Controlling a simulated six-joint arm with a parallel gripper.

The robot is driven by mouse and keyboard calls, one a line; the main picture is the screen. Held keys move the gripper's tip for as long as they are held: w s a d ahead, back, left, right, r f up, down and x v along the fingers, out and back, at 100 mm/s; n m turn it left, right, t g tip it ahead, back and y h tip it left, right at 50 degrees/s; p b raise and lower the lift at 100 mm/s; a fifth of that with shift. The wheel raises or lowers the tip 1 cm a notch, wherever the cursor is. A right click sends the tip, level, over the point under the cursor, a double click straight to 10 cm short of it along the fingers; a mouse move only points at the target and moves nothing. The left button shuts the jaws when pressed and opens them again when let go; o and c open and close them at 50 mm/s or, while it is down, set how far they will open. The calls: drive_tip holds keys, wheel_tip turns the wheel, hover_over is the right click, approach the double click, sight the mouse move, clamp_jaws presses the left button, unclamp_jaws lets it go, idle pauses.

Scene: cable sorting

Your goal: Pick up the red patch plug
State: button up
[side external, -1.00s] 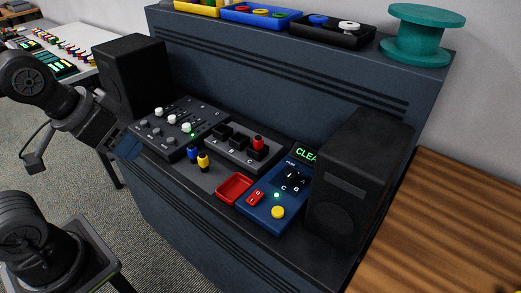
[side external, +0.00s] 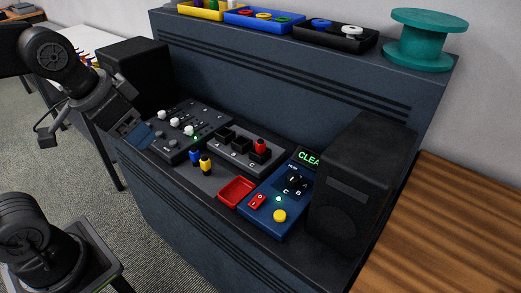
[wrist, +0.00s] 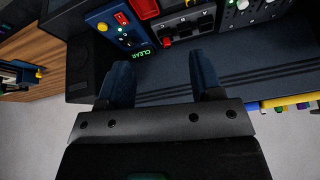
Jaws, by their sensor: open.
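The red patch plug (side external: 260,146) stands upright in the socket marked C, at the right end of the grey patch box (side external: 230,152). In the wrist view the red plug (wrist: 167,43) shows small, beyond the gap between my fingers. My gripper (side external: 146,137) is at the left, beside the front of the mixer panel, well apart from the plug. In the wrist view my gripper (wrist: 161,72) has its two blue fingers spread, with nothing between them.
A blue plug (side external: 195,157) and a yellow plug (side external: 206,166) stand before the patch box. A red tray (side external: 237,189) and a blue control box (side external: 264,216) lie to the right. Black speakers (side external: 349,185) flank the desk. The mixer (side external: 174,150) is near my gripper.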

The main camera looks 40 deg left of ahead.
drive_tip(key=w+r+m+g, duration=0.25)
drive_tip(key=w+m, duration=0.25)
drive_tip(key=w, duration=0.5)
drive_tip(key=m+g, duration=0.3)
drive_tip(key=m, duration=0.9)
hover_over(260, 140)
wheel_tip(260, 140, down, 9)
drive_tip(key=f, duration=0.8)
drive_tip(key=shift+w+a+f, duration=0.2)
drive_tip(key=shift+w+f, duration=0.05)
drive_tip(key=shift+w, duration=0.05)
drive_tip(key=shift+s+d+f, duration=0.1)
drive_tip(key=shift+s+f, duration=0.05)
drive_tip(key=shift+f, duration=1.2)
drive_tip(key=shift+s+d+f, duration=0.1)
drive_tip(key=shift+s+f, duration=0.05)
drive_tip(key=shift+f, duration=1.15)
drive_tip(key=shift+c, duration=0.3)
drive_tip(key=c, duration=1)
drive_tip(key=shift+c, duration=0.2)
